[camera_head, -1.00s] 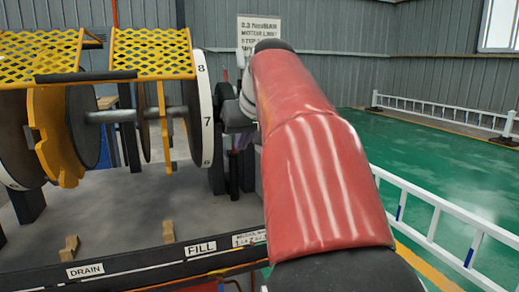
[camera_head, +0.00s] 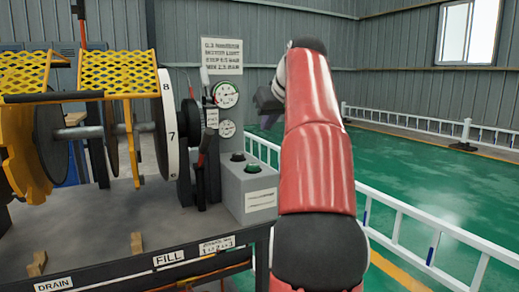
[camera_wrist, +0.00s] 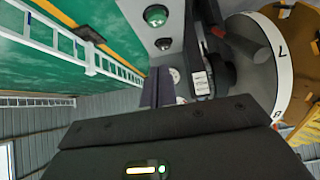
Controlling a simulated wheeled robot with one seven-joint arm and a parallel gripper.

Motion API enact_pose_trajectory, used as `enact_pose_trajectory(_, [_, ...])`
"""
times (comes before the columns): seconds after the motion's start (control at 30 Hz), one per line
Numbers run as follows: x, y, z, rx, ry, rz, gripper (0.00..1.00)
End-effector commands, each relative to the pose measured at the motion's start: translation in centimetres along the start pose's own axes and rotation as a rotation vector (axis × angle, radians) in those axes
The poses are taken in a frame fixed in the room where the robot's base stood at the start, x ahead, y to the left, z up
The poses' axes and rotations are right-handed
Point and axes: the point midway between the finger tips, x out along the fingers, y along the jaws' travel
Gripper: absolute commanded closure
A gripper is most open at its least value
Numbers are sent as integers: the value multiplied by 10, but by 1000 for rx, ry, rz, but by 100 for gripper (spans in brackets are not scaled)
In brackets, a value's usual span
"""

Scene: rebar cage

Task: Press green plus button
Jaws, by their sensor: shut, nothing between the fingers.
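The green button (camera_head: 253,168) is a round green cap on the sloped top of a grey control box (camera_head: 232,200). It shows larger at the top of the wrist view (camera_wrist: 156,14), with a faint mark that I cannot read for sure as a plus. A second, darker button (camera_head: 237,156) sits behind it, also in the wrist view (camera_wrist: 164,43). My gripper (camera_head: 268,122) is above and right of the box, apart from both buttons. In the wrist view my gripper's fingers (camera_wrist: 155,88) are together with nothing between them.
Gauges (camera_head: 226,95) and a sign (camera_head: 221,56) stand behind the box. A numbered wheel (camera_head: 167,125) and yellow guards (camera_head: 103,72) are to the left. A white railing (camera_head: 420,225) runs along the right. The green floor beyond is open.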

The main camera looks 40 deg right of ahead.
Motion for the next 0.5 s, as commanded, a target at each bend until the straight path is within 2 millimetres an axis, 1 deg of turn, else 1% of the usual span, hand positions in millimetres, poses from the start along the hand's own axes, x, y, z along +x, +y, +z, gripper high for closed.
enact_pose_trajectory(0.17, [23,0,1,0,-4,-2,100])
enact_pose_trajectory(0.5, [95,-1,1,0,-3,-3,100])
